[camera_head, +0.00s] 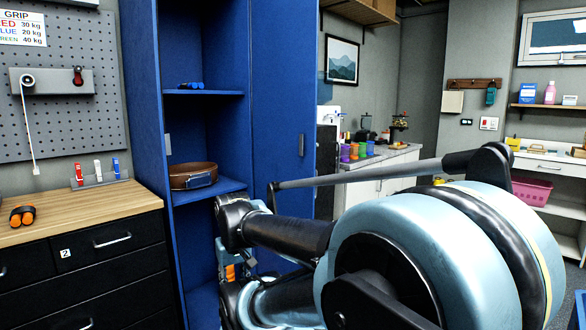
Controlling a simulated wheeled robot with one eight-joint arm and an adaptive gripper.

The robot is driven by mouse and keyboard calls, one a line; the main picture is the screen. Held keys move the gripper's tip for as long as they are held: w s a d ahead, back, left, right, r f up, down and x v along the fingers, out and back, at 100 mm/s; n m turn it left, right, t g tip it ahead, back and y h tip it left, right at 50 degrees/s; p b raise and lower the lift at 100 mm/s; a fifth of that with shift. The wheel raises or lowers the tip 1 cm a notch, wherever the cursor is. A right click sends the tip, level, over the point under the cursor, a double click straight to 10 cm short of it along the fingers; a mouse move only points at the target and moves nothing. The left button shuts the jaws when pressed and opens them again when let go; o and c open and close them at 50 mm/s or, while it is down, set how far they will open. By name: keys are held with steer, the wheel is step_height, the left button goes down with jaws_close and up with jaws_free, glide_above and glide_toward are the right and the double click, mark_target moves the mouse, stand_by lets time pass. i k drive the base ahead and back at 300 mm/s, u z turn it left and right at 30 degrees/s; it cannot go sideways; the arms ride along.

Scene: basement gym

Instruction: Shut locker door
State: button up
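The tall blue locker (205,120) stands open at centre left, with its shelves showing. Its blue door (283,110) is swung out on the right side, with a small grey handle plate (301,147) near its outer edge. A grey plate (168,145) also shows on the locker's left front edge. My arm fills the lower right and reaches in front of the locker's lower part and the lower door. I cannot make out my gripper's fingers. From this view I cannot tell whether the arm touches the door.
A brown round case (193,176) and a blue item (190,86) sit on the locker shelves. An orange item (230,272) shows low behind my arm. A wooden-topped drawer cabinet (85,210) stands left. A counter (380,160) with colourful cups is behind right.

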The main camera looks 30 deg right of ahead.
mark_target(284, 34)
steer(key=k, duration=1)
steer(key=z, duration=1.65)
steer(key=i, duration=3.4)
steer(key=u, duration=0.9)
